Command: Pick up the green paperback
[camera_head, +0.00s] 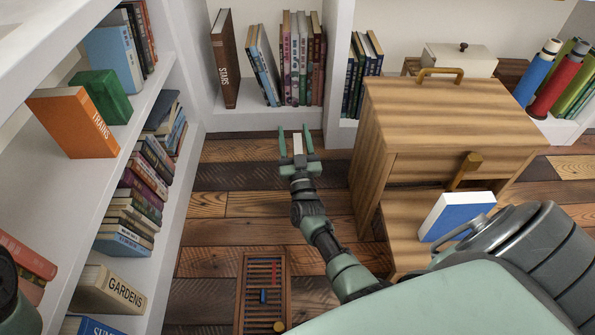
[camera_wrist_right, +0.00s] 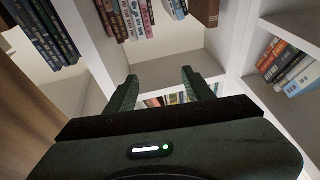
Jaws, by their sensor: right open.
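A green book (camera_head: 103,95), which looks like the green paperback, stands on the upper left shelf, just behind the orange "TRAINS" book (camera_head: 73,122). Its cover bears no title that I can read. My right gripper (camera_head: 296,131) is open and empty, out over the floor in front of the back shelves, well to the right of the green book. In the right wrist view my right gripper (camera_wrist_right: 160,78) also shows its two fingers apart with nothing between them; I cannot make out the green book there. My left gripper is not in view.
A wooden cabinet (camera_head: 455,115) with a handle stands to the right, a blue book (camera_head: 458,215) on its lower step. A slatted wooden tray (camera_head: 240,295) lies on the plank floor. Rows of books fill the back shelves.

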